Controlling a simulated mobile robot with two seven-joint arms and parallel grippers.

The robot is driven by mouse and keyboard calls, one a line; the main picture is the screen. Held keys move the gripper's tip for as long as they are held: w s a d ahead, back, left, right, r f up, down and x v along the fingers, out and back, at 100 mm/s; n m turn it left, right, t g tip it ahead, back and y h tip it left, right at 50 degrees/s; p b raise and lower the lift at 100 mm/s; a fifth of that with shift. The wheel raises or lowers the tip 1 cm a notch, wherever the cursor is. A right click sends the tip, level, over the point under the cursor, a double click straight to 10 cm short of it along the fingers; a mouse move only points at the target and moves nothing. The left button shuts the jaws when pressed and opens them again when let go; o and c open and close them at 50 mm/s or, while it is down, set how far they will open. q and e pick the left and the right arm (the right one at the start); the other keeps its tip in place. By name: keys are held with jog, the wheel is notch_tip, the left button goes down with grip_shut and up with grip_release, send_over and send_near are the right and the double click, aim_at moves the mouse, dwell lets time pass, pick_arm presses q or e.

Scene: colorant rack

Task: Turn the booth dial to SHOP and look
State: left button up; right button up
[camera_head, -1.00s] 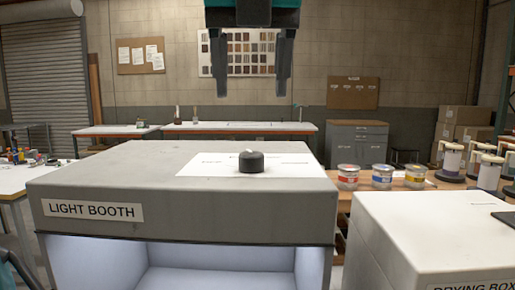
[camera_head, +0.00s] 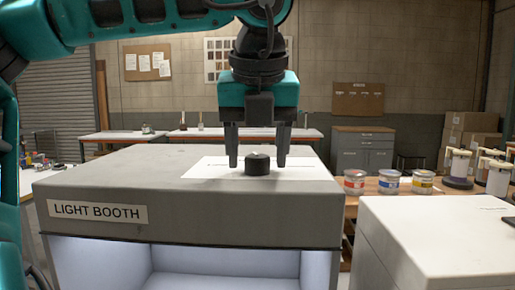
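The light booth (camera_head: 180,220) is a grey box with a "LIGHT BOOTH" label and a pale, lit interior at its front. On its top lies a white plate (camera_head: 205,169) with small markings too small to read. The dial (camera_head: 258,165) is a short black round knob standing on that plate. My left gripper (camera_head: 258,163) points straight down over the dial. Its two dark fingers are apart, one on each side of the knob, with visible gaps between. I cannot tell the dial's setting. My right gripper is not in view.
A white drying box (camera_head: 430,235) stands at the front right. Behind it, several paint tins, including a red-labelled one (camera_head: 354,182), and white dispensers (camera_head: 497,178) sit on a wooden bench. A cluttered table (camera_head: 50,180) is at the left. The booth top around the plate is clear.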

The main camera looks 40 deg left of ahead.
pick_arm(q)
jog(key=c, duration=0.9)
jog(key=shift+c, duration=0.2)
jog(key=shift+m, duration=0.8)
jog(key=shift+s+a+m+t+h, duration=0.1)
jog(key=shift+m+t+h, duration=0.45)
jog(key=shift+m, duration=0.55)
jog(key=shift+m+h, duration=0.75)
jog(key=shift+m, duration=1.15)
